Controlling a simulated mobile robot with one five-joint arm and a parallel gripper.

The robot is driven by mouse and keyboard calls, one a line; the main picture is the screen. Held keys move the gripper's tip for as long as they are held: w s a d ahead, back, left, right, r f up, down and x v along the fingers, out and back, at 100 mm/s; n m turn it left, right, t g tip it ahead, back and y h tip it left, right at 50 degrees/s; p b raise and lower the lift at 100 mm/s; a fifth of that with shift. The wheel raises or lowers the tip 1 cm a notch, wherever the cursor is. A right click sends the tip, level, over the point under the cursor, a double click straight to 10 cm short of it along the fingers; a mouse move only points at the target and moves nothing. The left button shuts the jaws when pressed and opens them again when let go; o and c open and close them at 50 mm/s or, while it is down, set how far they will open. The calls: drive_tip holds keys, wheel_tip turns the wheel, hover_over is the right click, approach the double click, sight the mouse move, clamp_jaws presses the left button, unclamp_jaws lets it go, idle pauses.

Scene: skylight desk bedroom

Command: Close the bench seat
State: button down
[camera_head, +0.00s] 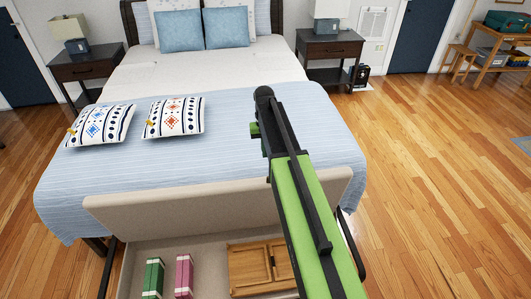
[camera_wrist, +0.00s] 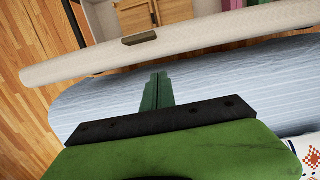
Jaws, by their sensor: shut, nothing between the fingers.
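The bench seat at the foot of the bed stands open. Its beige lid (camera_head: 150,213) is raised along the bed side, and the compartment below is exposed. The lid (camera_wrist: 220,30) also crosses the upper part of the wrist view, with a small brown tab (camera_wrist: 139,39) on it. My gripper (camera_wrist: 157,78) is shut and empty, with its green fingers together over the blue bedspread. The fingertips point toward the lid and appear apart from it. In the head view my arm reaches over the lid to the bed side and hides the lid's right part.
A green book-like item (camera_head: 153,277), a pink one (camera_head: 184,275) and a wooden box (camera_head: 250,268) lie inside the bench. The bed (camera_head: 190,165) with patterned cushions (camera_head: 175,117) is behind the lid. Wooden floor (camera_head: 430,180) is clear on the right.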

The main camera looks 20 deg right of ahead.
drive_tip(key=s+f+b, duration=0.1)
drive_tip(key=f, duration=0.1)
drive_tip(key=s+f+b, duration=0.2)
drive_tip(key=s+a+f+b, duration=0.1)
drive_tip(key=f, duration=0.1)
drive_tip(key=shift+s+f+b, duration=0.15)
drive_tip(key=shift+s+b, duration=0.1)
drive_tip(key=shift+b, duration=0.05)
drive_tip(key=shift+s, duration=0.1)
